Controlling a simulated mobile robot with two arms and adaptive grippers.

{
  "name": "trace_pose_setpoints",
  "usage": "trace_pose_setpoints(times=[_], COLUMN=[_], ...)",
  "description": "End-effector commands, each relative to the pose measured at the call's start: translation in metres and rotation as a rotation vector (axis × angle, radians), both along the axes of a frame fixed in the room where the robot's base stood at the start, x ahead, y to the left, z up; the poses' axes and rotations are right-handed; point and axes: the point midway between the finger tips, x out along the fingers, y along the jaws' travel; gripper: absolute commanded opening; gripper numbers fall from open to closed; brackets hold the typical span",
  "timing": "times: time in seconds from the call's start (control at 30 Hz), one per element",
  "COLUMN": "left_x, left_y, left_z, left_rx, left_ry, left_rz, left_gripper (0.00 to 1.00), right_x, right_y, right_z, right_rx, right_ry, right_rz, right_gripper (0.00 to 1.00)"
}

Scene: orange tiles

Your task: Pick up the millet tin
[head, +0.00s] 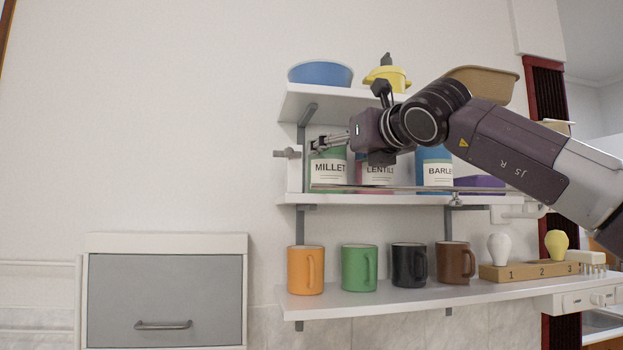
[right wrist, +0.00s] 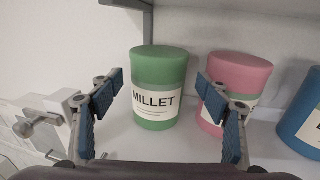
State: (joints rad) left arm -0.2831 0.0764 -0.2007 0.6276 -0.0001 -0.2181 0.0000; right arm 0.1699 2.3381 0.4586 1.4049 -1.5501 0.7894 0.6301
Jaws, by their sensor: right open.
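The millet tin (head: 328,168) is a green cylinder with a white MILLET label, at the left end of the middle shelf. In the right wrist view the millet tin (right wrist: 158,85) stands upright between and beyond my open fingers, with none touching it as far as I see. My right gripper (head: 318,145) reaches in from the right in front of the tins; it also shows in the right wrist view (right wrist: 160,110), open and empty. My left gripper is not in view.
The pink lentil tin (right wrist: 238,75) stands close to the right of the millet tin, partly behind my right finger. A blue barley tin (head: 434,163) stands further right. A rail (head: 400,189) runs along the shelf front. Mugs (head: 358,268) stand below.

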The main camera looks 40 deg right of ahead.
Motion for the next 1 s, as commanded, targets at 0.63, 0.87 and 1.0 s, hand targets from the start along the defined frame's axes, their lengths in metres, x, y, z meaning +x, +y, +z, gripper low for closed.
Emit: trace_pose_setpoints(times=[0.63, 0.87, 1.0], left_x=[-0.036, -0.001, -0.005], left_y=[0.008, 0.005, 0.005], left_z=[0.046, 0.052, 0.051], left_rx=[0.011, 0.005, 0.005], left_ry=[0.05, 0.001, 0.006], left_rz=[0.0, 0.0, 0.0], left_gripper=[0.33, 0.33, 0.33], right_x=[0.064, 0.074, 0.073], right_y=[-0.015, -0.019, -0.019], right_z=[0.009, 0.007, 0.006], right_rx=[-0.004, -0.005, -0.005], right_ry=[0.0, -0.005, -0.005], right_rz=[-0.002, -0.001, -0.001], right_gripper=[0.7, 0.7, 0.7])
